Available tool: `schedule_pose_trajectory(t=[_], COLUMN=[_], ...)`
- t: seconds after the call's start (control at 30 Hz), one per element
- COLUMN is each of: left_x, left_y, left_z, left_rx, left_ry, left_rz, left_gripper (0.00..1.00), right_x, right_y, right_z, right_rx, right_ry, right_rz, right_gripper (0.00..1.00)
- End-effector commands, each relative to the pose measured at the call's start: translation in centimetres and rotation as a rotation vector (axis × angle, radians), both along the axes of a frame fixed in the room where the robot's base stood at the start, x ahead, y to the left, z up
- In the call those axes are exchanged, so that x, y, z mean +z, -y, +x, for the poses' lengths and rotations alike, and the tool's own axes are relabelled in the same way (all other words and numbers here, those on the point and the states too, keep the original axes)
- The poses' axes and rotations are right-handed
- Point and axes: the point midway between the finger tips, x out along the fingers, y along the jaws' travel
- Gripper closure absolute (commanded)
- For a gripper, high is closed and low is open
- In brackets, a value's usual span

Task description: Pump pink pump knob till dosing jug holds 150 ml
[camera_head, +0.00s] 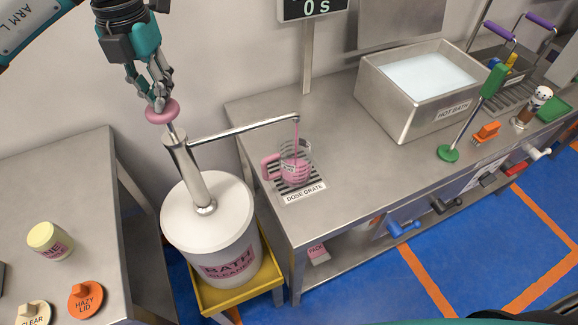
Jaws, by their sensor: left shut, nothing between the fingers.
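The pink pump knob (162,111) tops the pump rod on the metal pump (190,170) of the white bath cleaner drum (222,240). My left gripper (158,100) is shut and empty, with its fingertips at the top of the knob. The spout (245,130) runs right from the pump. A thin pink stream falls from its tip into the clear dosing jug (297,158) with a pink handle. The jug stands on the dose grate (304,191) and holds some pink liquid; its marks are too small to read. My right gripper is not in view.
The drum stands on a yellow stand (246,293) between two steel tables. A hot bath basin (393,108), a green plunger-like tool (448,153) and an orange brush (486,132) are on the right bench. A timer display (311,8) reads 0 S. The left table holds lids (86,299).

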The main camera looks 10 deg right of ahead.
Motion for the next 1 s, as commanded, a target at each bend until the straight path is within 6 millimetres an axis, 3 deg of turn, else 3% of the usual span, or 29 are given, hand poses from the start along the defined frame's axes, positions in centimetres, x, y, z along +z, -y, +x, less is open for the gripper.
schedule_pose_trajectory(t=[0.67,1.0], left_x=[-3.9,-3.4], left_y=[0.0,0.0], left_z=[-0.1,-0.1], left_rx=[0.000,-0.001], left_ry=[-0.006,-0.005], left_rz=[0.002,0.002], left_gripper=[1.00,1.00], right_x=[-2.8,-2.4], right_y=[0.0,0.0], right_z=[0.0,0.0], right_rx=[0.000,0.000], right_ry=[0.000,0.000], right_rz=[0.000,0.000], right_gripper=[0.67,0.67])
